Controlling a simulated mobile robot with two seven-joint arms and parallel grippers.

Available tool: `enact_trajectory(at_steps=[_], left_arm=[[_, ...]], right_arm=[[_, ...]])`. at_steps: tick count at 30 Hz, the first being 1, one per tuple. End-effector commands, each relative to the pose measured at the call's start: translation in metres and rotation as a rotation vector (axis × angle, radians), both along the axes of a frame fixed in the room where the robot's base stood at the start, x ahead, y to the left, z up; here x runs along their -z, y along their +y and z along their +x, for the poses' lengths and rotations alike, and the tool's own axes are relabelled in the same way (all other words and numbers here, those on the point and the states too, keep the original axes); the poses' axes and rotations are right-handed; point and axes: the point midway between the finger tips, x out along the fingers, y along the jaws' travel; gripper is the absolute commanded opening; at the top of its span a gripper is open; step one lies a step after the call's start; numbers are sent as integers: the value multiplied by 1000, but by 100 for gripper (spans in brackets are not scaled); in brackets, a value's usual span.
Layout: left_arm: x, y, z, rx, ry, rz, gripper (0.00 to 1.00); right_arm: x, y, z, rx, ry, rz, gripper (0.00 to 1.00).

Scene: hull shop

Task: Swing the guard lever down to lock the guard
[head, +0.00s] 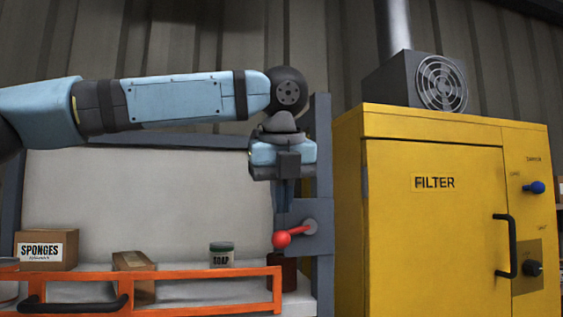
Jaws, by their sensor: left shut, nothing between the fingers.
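The guard lever (294,235) has a red arm and ball knob and sits on a grey plate on a blue-grey post. Its knob points left and slightly down from the pivot. An orange frame (200,274) with a black handle, which looks like the guard, spans the lower left. My left gripper (286,198) points down just above the lever, shut and empty. I cannot tell whether its fingertips are in front of the lever or level with it. My right gripper is out of view.
A sponges box (46,250), an open brown carton (134,264) and a soap jar (221,254) stand behind the orange frame. A yellow filter cabinet (435,225) with a black door handle stands close on the right.

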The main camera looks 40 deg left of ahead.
Motion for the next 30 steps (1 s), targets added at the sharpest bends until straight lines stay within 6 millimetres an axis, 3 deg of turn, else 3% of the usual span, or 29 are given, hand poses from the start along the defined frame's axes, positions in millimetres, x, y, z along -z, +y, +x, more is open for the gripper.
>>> enact_trajectory(at_steps=[9,23,30], left_arm=[[31,7,9,1,-1,0,0],[33,8,9,1,-6,-2,0],[36,12,-3,1,-57,-47,0]], right_arm=[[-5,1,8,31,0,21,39],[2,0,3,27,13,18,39],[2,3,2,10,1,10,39]])
